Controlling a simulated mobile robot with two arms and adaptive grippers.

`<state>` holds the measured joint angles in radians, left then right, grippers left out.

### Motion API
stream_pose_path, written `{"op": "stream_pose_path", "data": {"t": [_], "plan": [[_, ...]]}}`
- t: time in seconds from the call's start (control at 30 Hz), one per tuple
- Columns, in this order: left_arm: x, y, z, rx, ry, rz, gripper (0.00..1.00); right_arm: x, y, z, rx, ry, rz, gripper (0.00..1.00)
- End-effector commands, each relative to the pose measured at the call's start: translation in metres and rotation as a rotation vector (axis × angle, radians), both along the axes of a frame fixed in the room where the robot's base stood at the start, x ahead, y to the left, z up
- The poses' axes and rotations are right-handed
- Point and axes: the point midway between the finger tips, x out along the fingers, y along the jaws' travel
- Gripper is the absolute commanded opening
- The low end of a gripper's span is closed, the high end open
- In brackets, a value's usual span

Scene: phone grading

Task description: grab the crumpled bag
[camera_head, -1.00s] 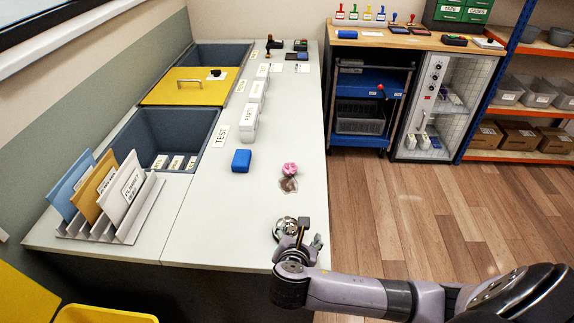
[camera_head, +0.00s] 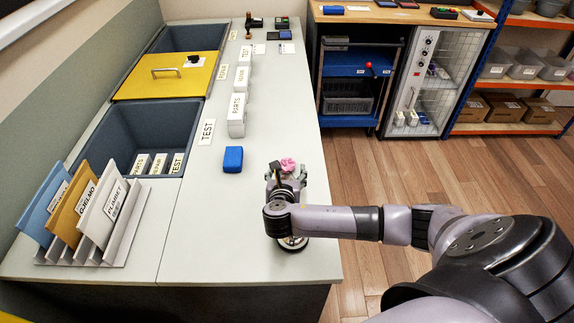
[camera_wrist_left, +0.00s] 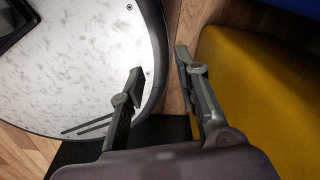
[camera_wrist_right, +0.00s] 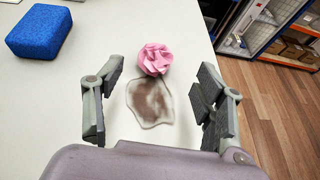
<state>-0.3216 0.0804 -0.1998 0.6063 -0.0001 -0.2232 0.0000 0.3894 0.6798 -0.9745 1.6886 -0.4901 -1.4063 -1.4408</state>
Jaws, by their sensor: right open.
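The crumpled bag looks like a clear, flattish thing with a brownish middle (camera_wrist_right: 150,101). It lies on the table between the spread fingers of my right gripper in the right wrist view. A pink crumpled ball (camera_wrist_right: 155,59) sits just beyond it, also seen in the head view (camera_head: 288,164). My right gripper (camera_head: 285,172) is open, over the table, and hides the bag in the head view. The same gripper shows in the right wrist view (camera_wrist_right: 158,105) with nothing held. My left gripper (camera_wrist_left: 158,75) is open and empty, beside my own base and a yellow surface.
A blue sponge-like block (camera_head: 233,159) lies left of the right gripper. White boxes (camera_head: 237,115) stand along the table (camera_head: 225,240). A sunken bin (camera_head: 115,125) and a rack of envelopes (camera_head: 120,235) are at the left. The table's right edge is close.

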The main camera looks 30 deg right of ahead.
Motion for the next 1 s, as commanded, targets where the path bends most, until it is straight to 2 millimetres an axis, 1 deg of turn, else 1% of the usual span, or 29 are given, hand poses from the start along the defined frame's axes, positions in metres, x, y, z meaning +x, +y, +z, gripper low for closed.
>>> {"op": "stream_pose_path", "data": {"t": [0.03, 0.1, 0.23, 0.33, 0.47, 0.6, 0.7, 0.97, 1.0], "plan": [[0.003, 0.0, 0.0, -0.001, -0.005, 0.0, 0.3, 0.007, -0.006, -0.003, -0.001, 0.001, -0.003, 0.64], [0.011, -0.001, 0.0, -0.001, -0.016, 0.0, 0.3, 0.014, -0.01, -0.007, 0.0, 0.0, -0.001, 0.64], [0.032, -0.002, 0.001, -0.005, -0.047, -0.001, 0.3, 0.02, -0.015, -0.011, 0.001, 0.001, 0.001, 0.64], [0.041, -0.003, 0.003, -0.006, -0.061, -0.001, 0.3, 0.025, -0.018, -0.012, 0.0, 0.0, 0.0, 0.64], [0.038, -0.003, 0.004, -0.006, -0.057, -0.001, 0.3, 0.039, -0.028, -0.018, 0.0, 0.0, -0.001, 0.64], [0.029, -0.002, 0.003, -0.004, -0.044, -0.001, 0.3, 0.053, -0.037, -0.026, 0.001, 0.001, 0.0, 0.64], [0.024, -0.002, 0.002, -0.004, -0.036, -0.001, 0.3, 0.059, -0.042, -0.029, 0.002, 0.001, 0.001, 0.64], [0.022, -0.002, 0.002, -0.004, -0.033, -0.001, 0.3, 0.06, -0.043, -0.03, 0.003, 0.001, 0.001, 0.64], [0.022, -0.002, 0.002, -0.004, -0.033, -0.001, 0.3, 0.06, -0.043, -0.03, 0.003, 0.001, 0.001, 0.62]]}}
